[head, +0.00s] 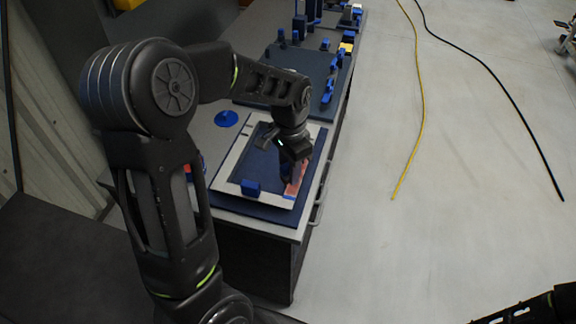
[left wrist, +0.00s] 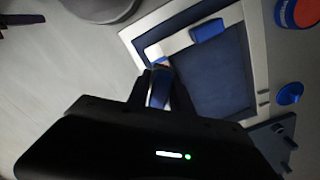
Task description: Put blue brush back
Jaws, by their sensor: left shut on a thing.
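My left gripper (head: 288,180) is low over the right side of a light-rimmed frame with a dark blue inside (head: 228,170). Its fingers are shut on a narrow blue thing, seemingly the blue brush (left wrist: 160,92), which shows between them in the left wrist view. The fingers and gripper body hide most of it. A reddish strip (head: 298,178) lies along the frame's right rim, beside the fingertips. I cannot tell whether the brush touches the frame. My right gripper is not in view; only part of the right arm shows at the bottom right.
A blue block (head: 250,187) sits on the frame's near rim. A round blue thing (head: 226,118) lies left of the frame. Farther back, a dark board (head: 290,95) holds several blue pieces. Open floor with a yellow cable (head: 421,100) lies to the right of the bench.

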